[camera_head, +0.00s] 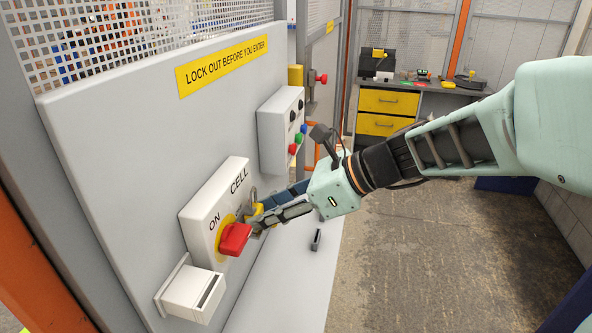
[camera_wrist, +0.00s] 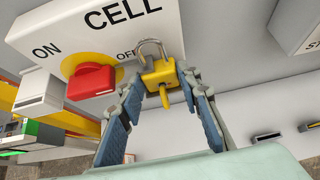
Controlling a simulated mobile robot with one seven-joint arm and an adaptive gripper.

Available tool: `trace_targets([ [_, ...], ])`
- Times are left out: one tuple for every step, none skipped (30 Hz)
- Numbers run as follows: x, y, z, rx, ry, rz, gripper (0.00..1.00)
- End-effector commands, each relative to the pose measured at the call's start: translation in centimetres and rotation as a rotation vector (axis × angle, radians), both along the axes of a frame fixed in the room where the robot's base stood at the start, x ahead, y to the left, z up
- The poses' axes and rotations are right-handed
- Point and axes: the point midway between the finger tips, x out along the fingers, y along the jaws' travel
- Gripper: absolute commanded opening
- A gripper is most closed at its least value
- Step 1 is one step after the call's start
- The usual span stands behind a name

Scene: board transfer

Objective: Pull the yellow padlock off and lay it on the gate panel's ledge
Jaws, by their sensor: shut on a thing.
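The yellow padlock (camera_wrist: 160,74) is between the two fingers of my gripper (camera_wrist: 160,96), which is shut on it in front of the CELL switch box (camera_head: 203,215). Its grey shackle (camera_wrist: 151,48) points up beside the OFF label, to the right of the red handle (camera_wrist: 92,82). I cannot tell whether the shackle still passes through anything. In the head view the padlock (camera_head: 256,209) is partly hidden by my gripper (camera_head: 262,216). The gate panel's pale ledge (camera_head: 283,297) runs below the switch box.
A small dark object (camera_head: 316,240) sits on the ledge. A white open holder (camera_head: 192,291) is under the switch box at the left. A button box (camera_head: 280,130) is mounted farther along the panel. A workbench with yellow drawers (camera_head: 388,102) stands at the back.

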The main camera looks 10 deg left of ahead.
Motion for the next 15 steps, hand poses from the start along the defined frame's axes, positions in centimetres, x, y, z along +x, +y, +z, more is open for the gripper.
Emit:
trace_targets([
  [0.0, -0.2, 0.0, -0.001, 0.000, -0.001, 0.07],
  [0.0, -0.3, 0.1, -0.001, 0.000, -0.001, 0.07],
  [0.0, -0.5, 0.1, -0.001, 0.000, -0.001, 0.07],
  [0.0, -0.6, 0.0, -0.001, 0.000, -0.001, 0.07],
  [0.0, -0.6, 0.0, -0.001, 0.000, -0.001, 0.07],
  [0.0, -0.8, 0.1, -0.001, 0.000, -0.001, 0.07],
  [0.0, -0.8, 0.1, -0.001, -0.001, -0.002, 0.07],
  [0.0, -0.9, 0.1, -0.001, -0.001, -0.002, 0.07],
  [0.0, -1.0, 0.1, -0.001, -0.001, -0.002, 0.07],
  [0.0, -1.1, 0.1, -0.001, 0.000, -0.002, 0.07],
  [0.0, -1.2, 0.1, -0.001, 0.000, -0.002, 0.07],
  [-0.1, -1.3, 0.1, 0.000, 0.000, -0.002, 0.07],
  [-0.1, -1.4, 0.1, 0.000, 0.000, -0.002, 0.07],
  [-0.1, -1.5, 0.1, 0.000, 0.000, -0.002, 0.07],
  [-0.1, -1.6, 0.1, 0.000, 0.000, -0.002, 0.07],
])
